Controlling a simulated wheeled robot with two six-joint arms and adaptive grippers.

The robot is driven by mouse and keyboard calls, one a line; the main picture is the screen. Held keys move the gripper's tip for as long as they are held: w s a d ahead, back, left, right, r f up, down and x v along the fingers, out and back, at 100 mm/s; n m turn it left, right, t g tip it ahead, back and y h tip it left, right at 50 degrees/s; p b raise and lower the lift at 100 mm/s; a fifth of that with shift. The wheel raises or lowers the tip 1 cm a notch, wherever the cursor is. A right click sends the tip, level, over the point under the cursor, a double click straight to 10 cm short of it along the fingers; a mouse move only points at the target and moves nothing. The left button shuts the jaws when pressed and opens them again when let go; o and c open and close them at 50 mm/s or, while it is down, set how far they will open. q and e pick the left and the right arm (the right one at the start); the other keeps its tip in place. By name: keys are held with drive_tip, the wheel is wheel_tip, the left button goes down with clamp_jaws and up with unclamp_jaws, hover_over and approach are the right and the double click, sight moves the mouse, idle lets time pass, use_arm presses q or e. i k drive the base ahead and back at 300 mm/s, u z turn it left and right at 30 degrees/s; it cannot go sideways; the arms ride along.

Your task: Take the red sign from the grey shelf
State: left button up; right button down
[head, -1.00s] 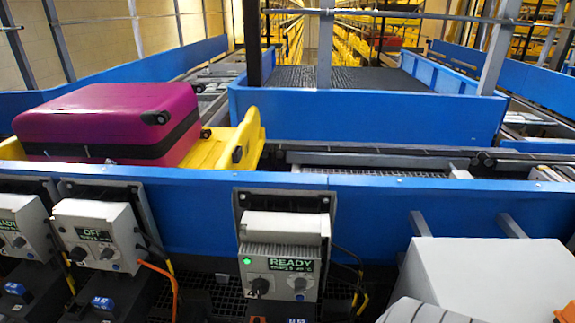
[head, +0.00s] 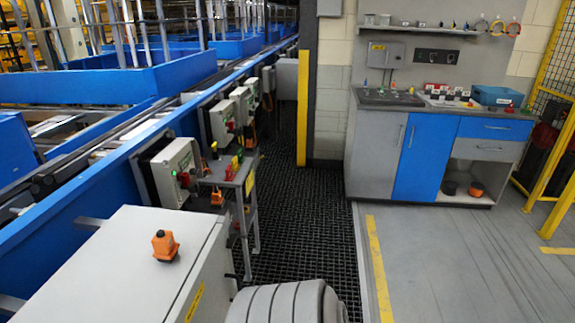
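A small grey shelf (head: 216,177) stands beside the conveyor, just right of a light grey control box (head: 177,170) in the head view. Several small coloured items are on it, yellow, green and red. A small red item (head: 229,174) stands at its front right; it is too small to tell for sure that it is the red sign. Neither of my grippers is in view.
A light grey cabinet (head: 110,260) with an orange device (head: 165,246) on top stands in the near left. Dark grating (head: 290,220) lies right of the shelf, with open grey floor beyond it. A workbench (head: 430,150) stands at the back right.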

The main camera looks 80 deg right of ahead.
sight(229, 177)
drive_tip(key=z, duration=2.65)
drive_tip(key=k, duration=0.45)
drive_tip(key=z, duration=1.15)
drive_tip(key=i, duration=2.95)
drive_tip(key=u, duration=0.3)
drive_tip(key=i, duration=1.3)
drive_tip(key=u, duration=1.2)
drive_tip(key=i, duration=1)
drive_tip(key=u, duration=0.95)
